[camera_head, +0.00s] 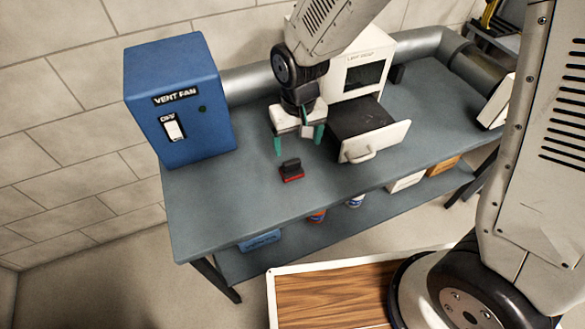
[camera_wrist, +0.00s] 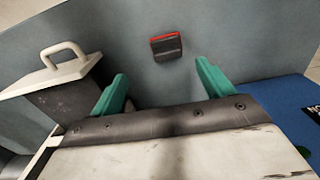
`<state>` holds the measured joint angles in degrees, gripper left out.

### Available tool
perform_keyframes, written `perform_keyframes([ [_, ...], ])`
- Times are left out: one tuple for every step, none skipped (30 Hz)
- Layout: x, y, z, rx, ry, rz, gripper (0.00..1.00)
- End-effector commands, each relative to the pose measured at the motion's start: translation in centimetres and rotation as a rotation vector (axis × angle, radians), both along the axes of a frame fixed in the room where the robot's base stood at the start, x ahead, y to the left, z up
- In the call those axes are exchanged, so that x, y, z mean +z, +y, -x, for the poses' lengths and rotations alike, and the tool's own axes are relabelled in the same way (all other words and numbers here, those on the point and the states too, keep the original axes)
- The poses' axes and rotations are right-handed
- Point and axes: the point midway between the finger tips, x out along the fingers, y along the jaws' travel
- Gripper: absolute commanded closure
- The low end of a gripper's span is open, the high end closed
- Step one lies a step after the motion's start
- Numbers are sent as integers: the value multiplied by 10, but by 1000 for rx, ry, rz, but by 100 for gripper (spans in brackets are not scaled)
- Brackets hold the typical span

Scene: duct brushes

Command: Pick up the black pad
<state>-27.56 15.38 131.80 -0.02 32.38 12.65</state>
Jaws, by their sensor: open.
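The black pad (camera_head: 291,168) is a small black block with a red edge along its base. It lies on the blue-grey workbench in front of my gripper. My gripper (camera_head: 298,144) hangs above the bench with its green fingertips apart and nothing between them. In the wrist view the pad (camera_wrist: 166,46) shows beyond the open fingers (camera_wrist: 162,88), a little above the gap between their tips and apart from both. In the head view the pad sits below the fingertips, towards the bench's front edge.
A blue vent fan box (camera_head: 180,100) stands left of my gripper. An open drawer (camera_head: 372,140) with a handle juts out close on the right, below a white cabinet (camera_head: 362,72). A metal duct (camera_head: 248,82) runs along the back. The bench (camera_head: 215,205) is clear around the pad.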

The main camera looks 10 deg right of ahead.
Motion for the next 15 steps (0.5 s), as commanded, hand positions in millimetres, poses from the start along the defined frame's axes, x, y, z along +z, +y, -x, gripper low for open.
perform_keyframes([
  [-12,7,0,10,6,3,20],
  [-16,10,0,12,6,3,20],
  [-21,13,0,16,7,4,20],
  [-24,15,0,18,7,4,20],
  [-27,17,0,19,8,4,20],
  [-32,17,0,20,9,5,20],
  [-35,18,0,20,9,5,20],
  [-38,18,0,20,8,4,20],
  [-43,18,0,20,10,5,20],
  [-47,17,0,20,10,5,20],
  [-50,17,-1,20,9,5,20],
  [-54,17,-1,19,9,5,20],
  [-58,17,-1,19,10,5,20],
  [-61,16,-1,19,10,5,20],
  [-66,15,-2,18,9,5,20],
])
